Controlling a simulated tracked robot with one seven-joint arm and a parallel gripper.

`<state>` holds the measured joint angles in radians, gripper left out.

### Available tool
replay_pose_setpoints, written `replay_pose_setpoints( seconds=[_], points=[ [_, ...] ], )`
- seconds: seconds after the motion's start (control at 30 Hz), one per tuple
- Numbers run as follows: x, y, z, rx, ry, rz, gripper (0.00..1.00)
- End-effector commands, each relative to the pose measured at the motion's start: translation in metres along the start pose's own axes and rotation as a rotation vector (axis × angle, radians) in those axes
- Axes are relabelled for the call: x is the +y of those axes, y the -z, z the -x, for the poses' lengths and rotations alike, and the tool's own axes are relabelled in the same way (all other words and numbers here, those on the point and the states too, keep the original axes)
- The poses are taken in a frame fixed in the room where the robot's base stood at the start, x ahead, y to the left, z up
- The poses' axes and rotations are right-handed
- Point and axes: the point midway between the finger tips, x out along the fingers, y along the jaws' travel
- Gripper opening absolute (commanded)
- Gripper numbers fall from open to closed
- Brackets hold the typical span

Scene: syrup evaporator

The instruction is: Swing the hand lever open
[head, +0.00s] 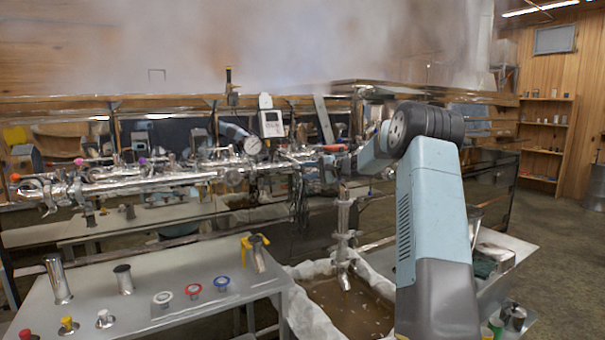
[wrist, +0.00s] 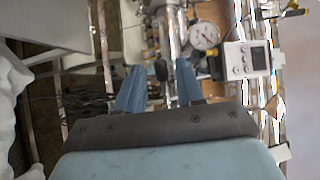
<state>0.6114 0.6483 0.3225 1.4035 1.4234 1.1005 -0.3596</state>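A steel pipe assembly (head: 150,178) with several valves and clamps runs across the head view. A red-handled piece (head: 334,148) at its right end may be the hand lever; I cannot be sure. My gripper (wrist: 158,75) shows in the wrist view with its two blue fingers apart. A steel pipe (wrist: 170,30) and a small dark piece appear between or beyond the fingertips; whether they touch is unclear. In the head view my arm reaches left to the pipe's right end, and the fingertips are hard to make out there.
A round gauge (head: 253,146) and a white display box (head: 271,122) stand on the pipe, close to the fingers in the wrist view. A grey table (head: 205,262) with caps and cylinders is front left. A basin of brownish liquid (head: 345,305) lies below the spout. Steam hangs above.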

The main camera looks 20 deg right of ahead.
Motion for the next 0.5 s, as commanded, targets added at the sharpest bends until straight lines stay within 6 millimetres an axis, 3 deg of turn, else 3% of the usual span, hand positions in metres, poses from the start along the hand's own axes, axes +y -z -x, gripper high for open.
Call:
replay_pose_setpoints(
  seconds=[0.3, 0.5],
  points=[
    [0.002, 0.002, 0.065, 0.004, -0.001, -0.002, 0.37],
    [0.003, 0.001, 0.097, 0.002, -0.002, -0.003, 0.37]
  ],
)
